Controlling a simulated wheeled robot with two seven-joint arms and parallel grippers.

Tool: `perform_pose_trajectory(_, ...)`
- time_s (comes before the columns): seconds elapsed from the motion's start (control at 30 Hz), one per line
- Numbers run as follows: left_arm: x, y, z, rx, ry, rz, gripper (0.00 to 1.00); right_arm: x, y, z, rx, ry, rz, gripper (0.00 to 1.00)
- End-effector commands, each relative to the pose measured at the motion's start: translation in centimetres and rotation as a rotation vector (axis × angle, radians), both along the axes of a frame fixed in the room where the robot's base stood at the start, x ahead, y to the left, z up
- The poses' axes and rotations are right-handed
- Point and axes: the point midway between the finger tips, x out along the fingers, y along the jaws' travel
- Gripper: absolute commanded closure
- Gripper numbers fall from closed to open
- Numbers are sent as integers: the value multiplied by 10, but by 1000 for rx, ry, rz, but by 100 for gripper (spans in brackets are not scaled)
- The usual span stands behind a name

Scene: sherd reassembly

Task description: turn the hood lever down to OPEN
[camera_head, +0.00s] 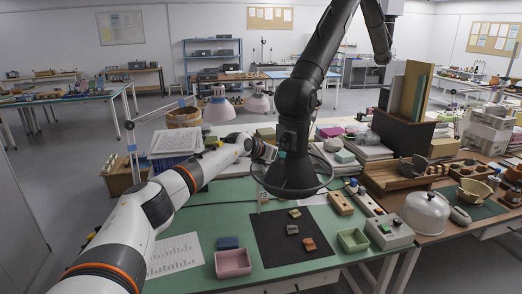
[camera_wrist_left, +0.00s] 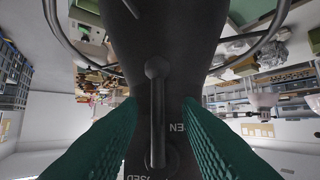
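The black fume hood (camera_head: 292,172) hangs from its jointed arm over the green table, with a clear round rim. My left gripper (camera_head: 270,152) reaches in from the left and is close to the hood's neck. In the left wrist view the lever (camera_wrist_left: 156,115) is a dark rod with a ball end, in front of the black hood body. It lies between the two green fingers of my open left gripper (camera_wrist_left: 160,108), with gaps on both sides. Partly hidden lettering ending in "EN" and "SED" shows near the lever's pivot. My right gripper is not in view.
Below the hood, a dark mat (camera_head: 290,250) holds several sherds. A printed sheet lies left.

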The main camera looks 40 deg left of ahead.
Motion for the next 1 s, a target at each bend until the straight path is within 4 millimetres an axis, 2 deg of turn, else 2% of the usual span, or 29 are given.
perform_pose_trajectory(0.4, -58, 4, 25, 3, -2, 2, 68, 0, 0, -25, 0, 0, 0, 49)
perform_pose_trajectory(0.53, -72, 5, 33, 2, -2, 4, 68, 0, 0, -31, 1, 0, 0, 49)
perform_pose_trajectory(0.7, -81, 5, 39, 2, -1, 4, 68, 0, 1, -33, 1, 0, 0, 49)
perform_pose_trajectory(1.0, -82, 5, 40, 0, -1, 3, 68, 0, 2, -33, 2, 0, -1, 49)
